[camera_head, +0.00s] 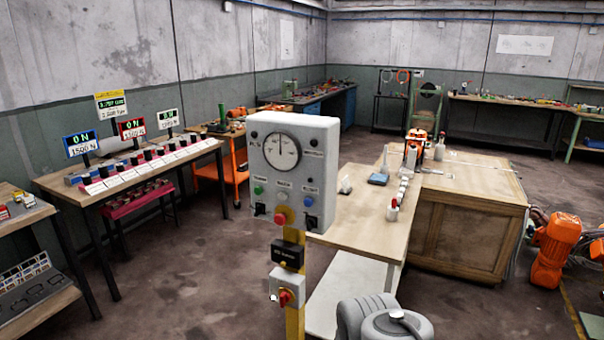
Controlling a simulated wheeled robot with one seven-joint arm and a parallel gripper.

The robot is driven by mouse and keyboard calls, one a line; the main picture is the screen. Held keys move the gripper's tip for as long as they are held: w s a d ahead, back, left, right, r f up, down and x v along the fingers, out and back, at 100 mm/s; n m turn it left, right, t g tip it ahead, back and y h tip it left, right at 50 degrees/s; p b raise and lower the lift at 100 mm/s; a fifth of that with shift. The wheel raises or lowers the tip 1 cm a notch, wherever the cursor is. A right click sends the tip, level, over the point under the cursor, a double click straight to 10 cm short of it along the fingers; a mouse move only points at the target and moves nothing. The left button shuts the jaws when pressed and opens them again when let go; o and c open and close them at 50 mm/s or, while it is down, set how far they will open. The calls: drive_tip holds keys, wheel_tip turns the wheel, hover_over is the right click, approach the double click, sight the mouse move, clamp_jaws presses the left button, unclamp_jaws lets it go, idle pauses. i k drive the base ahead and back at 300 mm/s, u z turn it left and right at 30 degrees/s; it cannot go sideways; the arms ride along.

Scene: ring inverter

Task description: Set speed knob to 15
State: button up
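A grey control box (293,172) stands on a yellow post (294,255) in the middle of the head view. A round white dial gauge (282,151) is on its upper front. Small black knobs or switches sit at its lower left (260,209) and lower right (311,222). Green (257,190) and blue (308,201) buttons and a red button (280,219) are also on it. The labels are too small to read, so I cannot tell which control is the speed knob or its setting. My gripper is not in view; a grey part of my arm shows at the bottom.
Below the box, a black unit (287,253) and a white box with a red rotary switch (286,297) are on the post. A wooden workbench (365,225) stands behind to the right. A bench with digital displays (82,143) is at left. The floor between is clear.

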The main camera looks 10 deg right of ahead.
sight(258, 210)
drive_tip(key=z, duration=0.05)
drive_tip(key=k, duration=0.4)
drive_tip(key=u, duration=2.25)
drive_tip(key=i, duration=1.7)
drive_tip(key=z, duration=1.1)
drive_tip(key=i, duration=0.65)
drive_tip(key=z, duration=0.7)
